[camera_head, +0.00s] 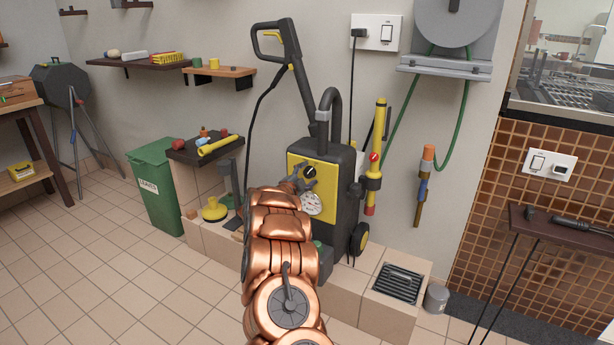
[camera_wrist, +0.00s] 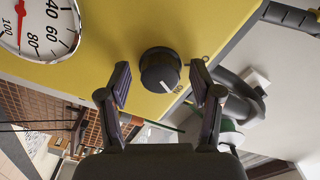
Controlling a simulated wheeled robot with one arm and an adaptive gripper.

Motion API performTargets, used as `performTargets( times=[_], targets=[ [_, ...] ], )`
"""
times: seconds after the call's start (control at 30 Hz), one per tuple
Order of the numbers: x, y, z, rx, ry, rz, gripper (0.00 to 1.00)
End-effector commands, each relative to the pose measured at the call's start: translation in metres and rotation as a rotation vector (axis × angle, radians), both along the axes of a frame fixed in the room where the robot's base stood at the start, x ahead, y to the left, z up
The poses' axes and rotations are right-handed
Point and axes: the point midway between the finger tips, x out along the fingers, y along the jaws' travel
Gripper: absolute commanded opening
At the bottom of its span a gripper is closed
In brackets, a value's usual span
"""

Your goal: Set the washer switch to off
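The pressure washer (camera_head: 345,190) is black with a yellow front panel (camera_wrist: 110,60). Its switch, a round black knob (camera_wrist: 160,70), sits on that panel; it also shows in the head view (camera_head: 310,172). In the wrist view, the knob's white mark points to the lower right, toward the printed ON label; an O mark is further up to the right. My gripper (camera_wrist: 159,83) is open, with one finger on each side of the knob. Gaps show between the fingers and the knob, and I see no clear contact. It also shows in the head view (camera_head: 300,180), partly hidden by my arm.
A pressure gauge (camera_head: 312,203) is just below the knob. A yellow lance (camera_head: 380,140) stands right of the washer. A green bin (camera_head: 157,185) and a small dark shelf of tools (camera_head: 205,150) are to the left. A drain grate (camera_head: 399,283) lies at front right.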

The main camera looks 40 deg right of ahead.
Motion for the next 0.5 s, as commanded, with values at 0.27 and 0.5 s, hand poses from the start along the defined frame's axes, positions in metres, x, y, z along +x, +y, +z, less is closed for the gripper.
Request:
performTargets(
  times=[0.27,0.5],
  targets=[
    [0.0001,0.0002,0.0,0.0,0.0,0.0,0.32],
    [0.0,0.0003,-0.0002,0.0,0.0,0.0,0.08]
  ],
)
